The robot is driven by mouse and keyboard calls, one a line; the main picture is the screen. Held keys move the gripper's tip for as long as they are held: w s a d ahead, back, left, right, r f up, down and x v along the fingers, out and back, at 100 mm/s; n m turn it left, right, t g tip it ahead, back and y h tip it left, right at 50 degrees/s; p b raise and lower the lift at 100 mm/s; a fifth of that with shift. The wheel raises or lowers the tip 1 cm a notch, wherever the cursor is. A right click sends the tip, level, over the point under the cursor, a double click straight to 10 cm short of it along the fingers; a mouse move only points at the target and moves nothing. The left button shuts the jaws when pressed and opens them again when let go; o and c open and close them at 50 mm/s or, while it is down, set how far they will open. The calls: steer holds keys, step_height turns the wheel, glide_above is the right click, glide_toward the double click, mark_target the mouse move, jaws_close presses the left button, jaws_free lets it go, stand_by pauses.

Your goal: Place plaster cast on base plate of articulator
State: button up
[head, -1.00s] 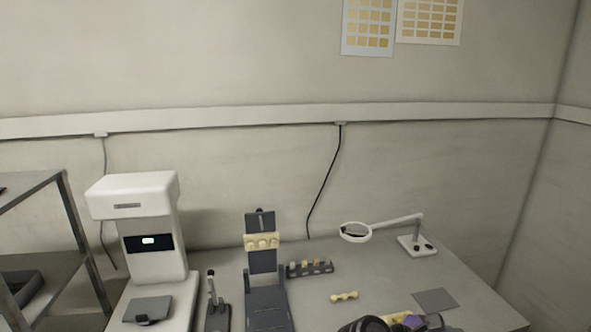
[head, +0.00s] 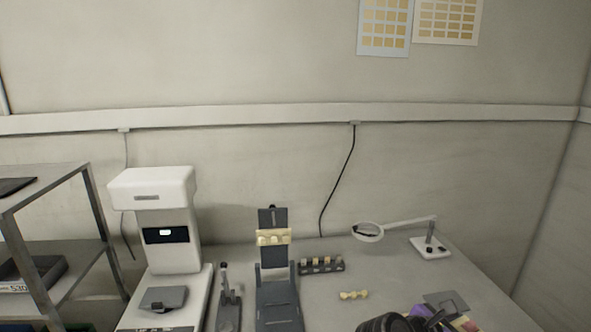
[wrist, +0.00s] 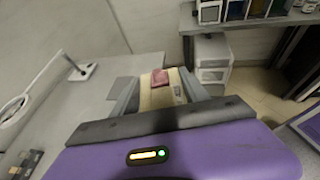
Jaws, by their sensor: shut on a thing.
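The articulator (head: 272,218) stands on the bench in the head view, a dark grey device with an upright back plate and a cream toothed cast (head: 273,238) on its upper part. Its flat base plate (head: 279,302) lies below and looks bare, its near end cut off by the frame. My gripper (wrist: 161,88), with a purple body, is shut on a cream plaster cast (wrist: 160,98) with a pinkish patch on top in the wrist view. In the head view my gripper (head: 436,318) is at the bottom edge, right of the articulator and partly cut off.
A small cream tooth piece (head: 353,295) and a dark rack (head: 321,265) lie right of the articulator. A small dark stand (head: 228,298) and a white machine (head: 165,230) are at its left. A magnifier lamp (head: 430,246) stands at the back right. A grey mat (head: 446,301) lies near my gripper.

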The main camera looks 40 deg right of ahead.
steer(key=w+a+f+n+t+y, duration=0.1)
steer(key=w+a+f+n+t, duration=0.45)
steer(key=w, duration=0.35)
steer(key=w+a+f+n+t+y, duration=0.1)
steer(key=w+a+f+n+t, duration=0.3)
steer(key=w+a+n+t, duration=0.4)
steer(key=a+f+n+t+y, duration=0.2)
steer(key=a+f+n+y, duration=0.2)
steer(key=a, duration=0.7)
steer(key=a+f+n+t+y, duration=0.2)
steer(key=a+f+n+y, duration=0.2)
steer(key=a, duration=0.8)
step_height(320, 180, down, 2)
steer(key=y, duration=0.2)
steer(key=shift+w+f+y, duration=0.15)
steer(key=shift+f+y, duration=0.1)
steer(key=shift+y, duration=0.15)
